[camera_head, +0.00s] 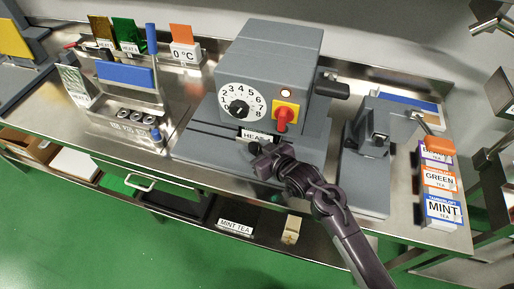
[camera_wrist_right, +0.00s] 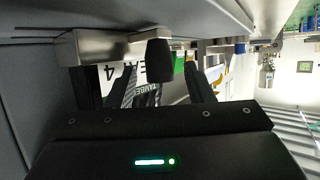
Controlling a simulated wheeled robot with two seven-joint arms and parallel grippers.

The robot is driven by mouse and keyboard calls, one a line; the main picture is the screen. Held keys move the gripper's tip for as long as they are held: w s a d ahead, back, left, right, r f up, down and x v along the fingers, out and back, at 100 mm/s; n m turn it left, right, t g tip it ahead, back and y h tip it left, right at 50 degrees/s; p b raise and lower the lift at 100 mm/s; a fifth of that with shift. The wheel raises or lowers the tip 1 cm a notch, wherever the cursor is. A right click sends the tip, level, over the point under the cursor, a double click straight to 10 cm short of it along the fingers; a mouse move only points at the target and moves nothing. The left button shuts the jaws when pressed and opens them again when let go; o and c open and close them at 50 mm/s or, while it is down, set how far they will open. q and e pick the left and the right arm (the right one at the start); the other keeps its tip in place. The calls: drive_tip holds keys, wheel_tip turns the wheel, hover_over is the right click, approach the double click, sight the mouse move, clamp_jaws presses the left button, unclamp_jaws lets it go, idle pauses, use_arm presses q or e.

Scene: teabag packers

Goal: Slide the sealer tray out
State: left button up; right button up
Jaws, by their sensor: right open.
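The grey sealer (camera_head: 265,70) stands at the middle of the steel bench, with a numbered dial and a red and yellow switch on its front. My right gripper (camera_head: 262,160) is at the tray's front by the label. In the right wrist view a dark knob (camera_wrist_right: 159,60) on a metal bracket (camera_wrist_right: 92,46) stands between the open fingers of this gripper (camera_wrist_right: 160,88). I cannot tell whether the fingers touch it. My left gripper is out of view.
A steel rack (camera_head: 125,98) with a blue block stands at left. A grey device (camera_head: 368,150) and tea boxes (camera_head: 442,210) are at right. Below the bench's front edge is a shelf with a MINT TEA box (camera_head: 235,227). The green floor in front is clear.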

drive_tip(key=c, duration=0.6)
clamp_jaws()
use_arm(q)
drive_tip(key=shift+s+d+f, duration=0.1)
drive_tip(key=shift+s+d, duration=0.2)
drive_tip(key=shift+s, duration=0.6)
